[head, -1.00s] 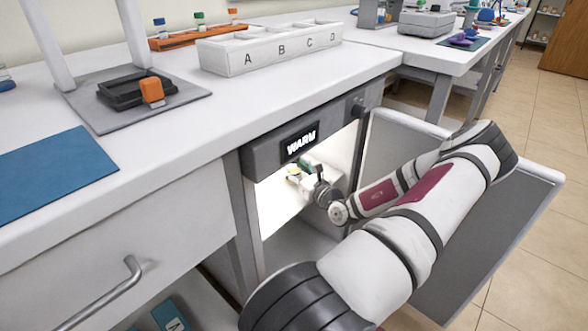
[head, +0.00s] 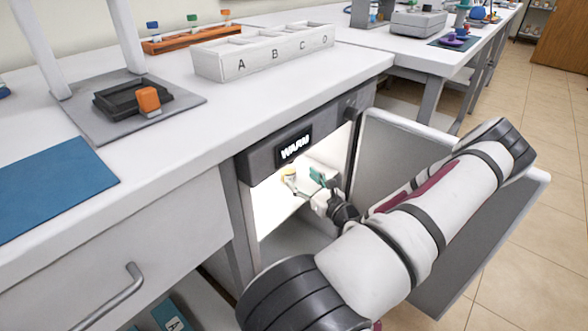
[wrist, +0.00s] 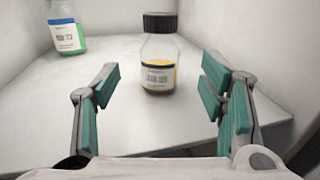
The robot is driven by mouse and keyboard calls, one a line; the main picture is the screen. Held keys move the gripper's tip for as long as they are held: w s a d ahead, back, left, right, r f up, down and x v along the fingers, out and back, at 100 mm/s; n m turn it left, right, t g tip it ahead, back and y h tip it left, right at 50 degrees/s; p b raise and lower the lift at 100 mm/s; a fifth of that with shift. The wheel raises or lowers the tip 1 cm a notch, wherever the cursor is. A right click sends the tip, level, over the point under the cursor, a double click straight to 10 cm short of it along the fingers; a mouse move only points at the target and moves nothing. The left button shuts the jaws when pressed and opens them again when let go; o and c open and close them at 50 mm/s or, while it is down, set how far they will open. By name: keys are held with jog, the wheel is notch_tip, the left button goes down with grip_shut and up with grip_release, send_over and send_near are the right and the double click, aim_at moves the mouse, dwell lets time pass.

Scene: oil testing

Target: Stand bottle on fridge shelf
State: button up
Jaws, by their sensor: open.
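A clear bottle (wrist: 160,58) with a dark cap, a white label and yellow-orange liquid stands upright on the white fridge shelf (wrist: 180,128). My gripper (wrist: 162,88) is open, with teal finger pads on either side of the bottle's line. The bottle stands just beyond or level with the fingertips, with visible gaps on both sides. In the head view my gripper (head: 304,182) is inside the fridge opening. My arm hides part of the opening.
A second bottle (wrist: 67,28) with green liquid stands at the shelf's far left. The fridge door (head: 385,150) is open to the right, beside my arm. The counter above holds a white A–D rack (head: 262,60). A display (head: 295,147) reads WARM.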

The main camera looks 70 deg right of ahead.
jog(key=shift+p+v, duration=0.35)
jog(key=shift+v, duration=1.65)
jog(key=shift+w, duration=0.1)
